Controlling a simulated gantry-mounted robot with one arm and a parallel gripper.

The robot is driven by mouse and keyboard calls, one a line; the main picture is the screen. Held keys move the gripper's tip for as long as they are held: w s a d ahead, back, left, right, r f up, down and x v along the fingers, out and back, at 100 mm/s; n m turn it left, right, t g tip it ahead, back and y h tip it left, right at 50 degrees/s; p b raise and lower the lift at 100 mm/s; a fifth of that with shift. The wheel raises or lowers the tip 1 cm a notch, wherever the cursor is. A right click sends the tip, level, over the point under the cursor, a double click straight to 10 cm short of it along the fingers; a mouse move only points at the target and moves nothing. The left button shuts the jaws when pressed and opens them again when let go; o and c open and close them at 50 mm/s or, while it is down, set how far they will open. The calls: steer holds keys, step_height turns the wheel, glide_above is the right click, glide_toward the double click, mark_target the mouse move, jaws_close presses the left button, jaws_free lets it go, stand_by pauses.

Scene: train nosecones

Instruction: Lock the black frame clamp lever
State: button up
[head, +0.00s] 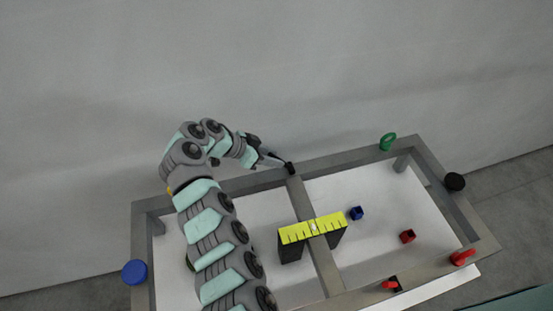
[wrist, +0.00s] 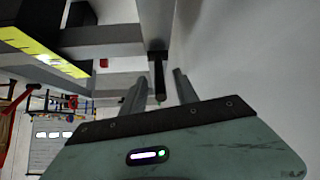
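The black frame clamp lever (head: 291,168) sits on the back rail of the grey frame, where the middle crossbar meets it. In the wrist view the lever (wrist: 158,78) is a dark rod sticking out from a grey bar. My gripper (head: 281,163) reaches in from the left, close beside the lever in the head view. In the wrist view my gripper (wrist: 160,82) has its two fingers apart, with the rod appearing between them. I cannot tell whether a finger touches it.
The grey frame (head: 345,158) surrounds white panels. A yellow-topped black bracket (head: 300,233) straddles the crossbar. Blue (head: 356,213) and red (head: 407,236) small parts lie inside. A green clamp (head: 388,141), a black knob (head: 455,181), a blue knob (head: 134,272) and red levers (head: 462,257) line the edges.

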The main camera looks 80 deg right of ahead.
steer(key=b+v, duration=0.1)
steer(key=v, duration=0.7)
steer(key=shift+w+r, duration=0.2)
steer(key=shift+w, duration=0.05)
steer(key=shift+a, duration=0.15)
